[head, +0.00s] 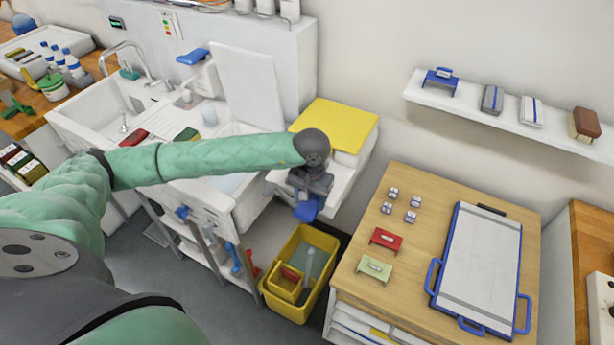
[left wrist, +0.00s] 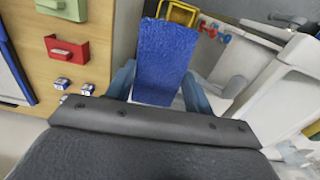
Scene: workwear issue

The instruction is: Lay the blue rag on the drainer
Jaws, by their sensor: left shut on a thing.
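My left gripper (head: 308,190) is shut on the blue rag (head: 310,208), which hangs below it in front of the white unit with the yellow top. In the left wrist view the rag (left wrist: 165,50) is a blue rectangle between the two fingers (left wrist: 158,92), its far end over a yellow bucket. The white sink unit (head: 95,108) is to the left in the head view, beyond my left arm. A pale surface between its basins (head: 160,121) looks like the drainer, with a red item and a green item near it; my arm hides part of the unit. My right gripper is not in view.
The yellow bucket (head: 323,283) stands on the floor below the gripper. A yellow lid (head: 340,122) covers the unit behind the gripper. A wall shelf (head: 470,112) is above right.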

